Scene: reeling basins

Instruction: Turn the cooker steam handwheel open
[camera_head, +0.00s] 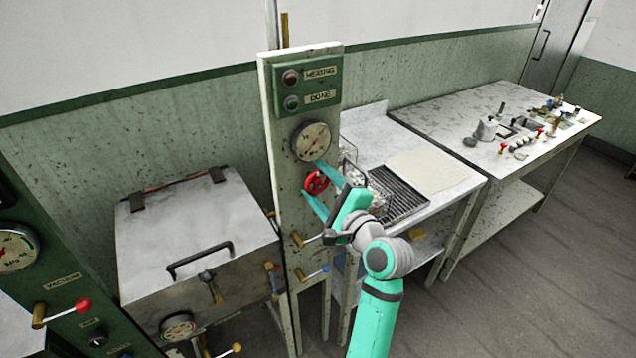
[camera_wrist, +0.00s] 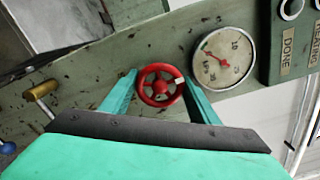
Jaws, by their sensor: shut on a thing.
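The steam handwheel (camera_head: 316,183) is a small red spoked wheel on the upright panel, just below a round gauge. It also shows in the wrist view (camera_wrist: 160,85), with a white mark on its right side. My gripper (camera_head: 318,186) reaches the panel from the right, with its teal fingers on opposite sides of the wheel's rim. In the wrist view my gripper (camera_wrist: 160,92) is shut on the wheel, one finger at its left and one at its right. Part of the rim is hidden behind the fingers in the head view.
The gauge (camera_head: 312,142) sits above the wheel, under the HEATING and DONE lamps (camera_head: 307,85). Two levers (camera_head: 310,273) stick out lower on the panel. A metal cooker box (camera_head: 200,245) stands left; a bench with a drain rack (camera_head: 405,190) stands right.

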